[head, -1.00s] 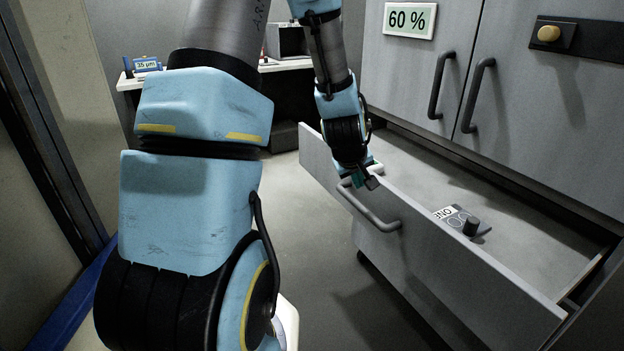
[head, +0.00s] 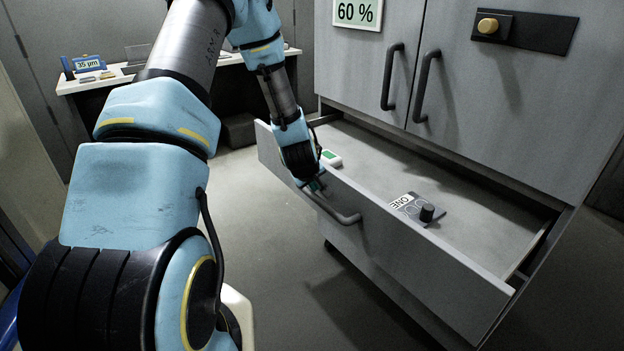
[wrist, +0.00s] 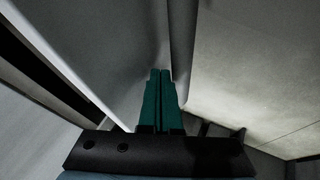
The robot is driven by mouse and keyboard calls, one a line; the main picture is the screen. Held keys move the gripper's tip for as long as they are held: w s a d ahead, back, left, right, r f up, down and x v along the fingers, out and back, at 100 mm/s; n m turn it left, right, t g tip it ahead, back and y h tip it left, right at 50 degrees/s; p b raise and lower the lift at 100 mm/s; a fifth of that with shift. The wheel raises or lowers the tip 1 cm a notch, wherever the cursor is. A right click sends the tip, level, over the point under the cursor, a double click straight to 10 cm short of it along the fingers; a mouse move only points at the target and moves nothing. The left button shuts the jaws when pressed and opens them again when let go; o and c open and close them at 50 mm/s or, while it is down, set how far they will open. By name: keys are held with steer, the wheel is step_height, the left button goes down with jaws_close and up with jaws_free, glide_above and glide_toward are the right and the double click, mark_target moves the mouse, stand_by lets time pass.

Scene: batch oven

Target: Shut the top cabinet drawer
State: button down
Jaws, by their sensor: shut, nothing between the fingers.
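The top cabinet drawer (head: 400,258) is pulled well out from the grey cabinet, its inside showing. Its grey bar handle (head: 347,218) is on the outer side of the front. My gripper (head: 316,186) is shut and empty, pointing down at the drawer front by the handle's left end. I cannot tell whether it touches the front or the handle. In the wrist view its green fingers (wrist: 160,75) are pressed together, close to a grey panel.
In the drawer lie a grey plate marked ONE with a black knob (head: 427,212) and a white-and-green item (head: 331,158). Two cabinet doors with dark handles (head: 392,78) stand above. A side table (head: 110,80) is at the back left. Floor before the drawer is clear.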

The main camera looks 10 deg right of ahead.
steer(key=shift+w+d+f, duration=0.1)
steer(key=shift+w+f, duration=0.05)
steer(key=shift+f, duration=0.15)
steer(key=shift+d, duration=0.1)
